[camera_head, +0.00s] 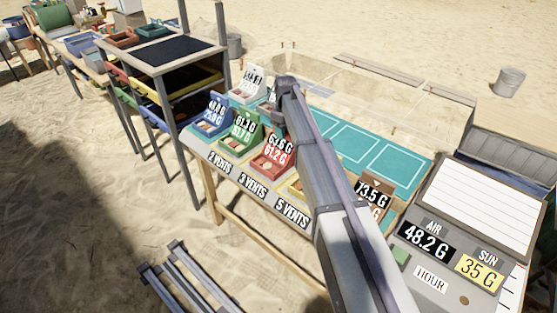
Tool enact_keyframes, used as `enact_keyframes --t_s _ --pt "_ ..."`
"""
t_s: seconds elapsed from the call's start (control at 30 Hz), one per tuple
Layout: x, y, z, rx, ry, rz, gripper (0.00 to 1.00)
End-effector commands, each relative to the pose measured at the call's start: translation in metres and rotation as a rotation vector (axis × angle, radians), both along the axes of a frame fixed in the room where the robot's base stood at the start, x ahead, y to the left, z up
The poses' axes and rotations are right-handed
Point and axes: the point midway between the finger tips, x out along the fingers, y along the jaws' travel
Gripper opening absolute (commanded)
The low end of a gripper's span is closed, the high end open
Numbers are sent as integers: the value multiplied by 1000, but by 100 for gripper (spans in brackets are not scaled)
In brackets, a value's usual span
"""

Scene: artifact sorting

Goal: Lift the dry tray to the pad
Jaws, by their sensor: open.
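Several small trays with weight signs stand in a row on a long table (243,172). They include a blue tray (203,130), a green tray (232,143) and a red tray (268,163). A yellow tray (294,186) is mostly hidden behind my arm. A white tray (240,98) stands behind the blue one. I cannot tell from the picture which tray is dry. A teal pad (352,141) with white outlined rectangles lies along the table's far side. My gripper (277,128) is above the table between the green and red trays, small and partly hidden by its own arm; it looks empty.
Strips in front of the trays read 1, 3 and 5 vents. A brown box (375,190) marked 73.5 G stands right. A console (440,235) shows air 48.2 G and sun 35 G. A dark-topped rack (165,52) with coloured trays stands left. The pad's right rectangles look bare.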

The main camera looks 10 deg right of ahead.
Motion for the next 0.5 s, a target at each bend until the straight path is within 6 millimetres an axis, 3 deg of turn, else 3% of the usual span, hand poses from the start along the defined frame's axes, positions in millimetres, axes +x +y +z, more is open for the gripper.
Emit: enact_keyframes --t_s 0.1,0.5 --pt "0 0 3 0 0 0 46" --pt "0 0 3 0 0 0 8"
